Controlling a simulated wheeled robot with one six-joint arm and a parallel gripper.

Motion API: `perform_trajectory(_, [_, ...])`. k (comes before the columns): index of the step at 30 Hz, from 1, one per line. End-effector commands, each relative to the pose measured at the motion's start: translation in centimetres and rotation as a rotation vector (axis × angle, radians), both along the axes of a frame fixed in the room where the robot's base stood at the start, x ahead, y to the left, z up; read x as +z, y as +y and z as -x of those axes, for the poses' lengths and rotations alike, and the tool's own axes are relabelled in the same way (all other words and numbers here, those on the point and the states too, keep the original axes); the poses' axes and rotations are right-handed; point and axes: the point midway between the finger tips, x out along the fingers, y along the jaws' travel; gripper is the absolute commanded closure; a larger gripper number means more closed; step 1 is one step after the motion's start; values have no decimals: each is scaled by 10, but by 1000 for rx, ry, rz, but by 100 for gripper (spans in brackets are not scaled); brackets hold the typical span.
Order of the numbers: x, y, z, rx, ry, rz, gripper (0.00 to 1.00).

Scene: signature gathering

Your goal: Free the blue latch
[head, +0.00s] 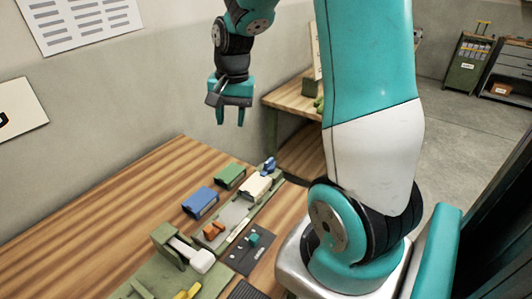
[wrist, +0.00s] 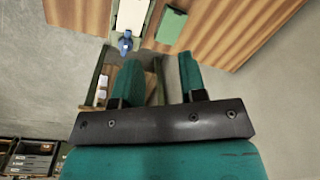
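A small blue piece (head: 268,165), which looks like the latch, sits at the far end of the fixture (head: 236,215) on the wooden table, beside a cream block (head: 256,186). It also shows in the wrist view (wrist: 126,43), at the end of the fixture's pale part. Its exact shape and what holds it are too small to tell. My gripper (head: 232,118) hangs in the air above and beyond the far edge of the table, apart from the blue piece. Its two teal fingers (wrist: 161,78) are spread with nothing between them.
A blue box (head: 200,202) and a green box (head: 230,177) stand left of the fixture. Orange (head: 213,231) and teal (head: 254,239) pieces, a pale-handled green device (head: 182,250) and a yellow piece (head: 187,292) are nearer. The table's left side is clear. A wall stands behind.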

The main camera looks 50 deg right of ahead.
Motion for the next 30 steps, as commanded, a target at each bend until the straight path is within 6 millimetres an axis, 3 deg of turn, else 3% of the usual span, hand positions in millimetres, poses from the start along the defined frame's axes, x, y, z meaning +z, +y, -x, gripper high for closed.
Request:
perform_trajectory(1, [-4, -38, 0, -157, 30, 11, 62])
perform_trajectory(3, [-12, -77, 5, -332, 58, 27, 62])
perform_trajectory(6, [-21, -112, 12, -494, 83, 44, 62])
perform_trajectory(8, [-25, -122, 15, -540, 90, 48, 62])
perform_trajectory(14, [-50, -125, 17, -560, 97, 49, 62])
perform_trajectory(30, [-167, -123, 17, -554, 97, 48, 62])
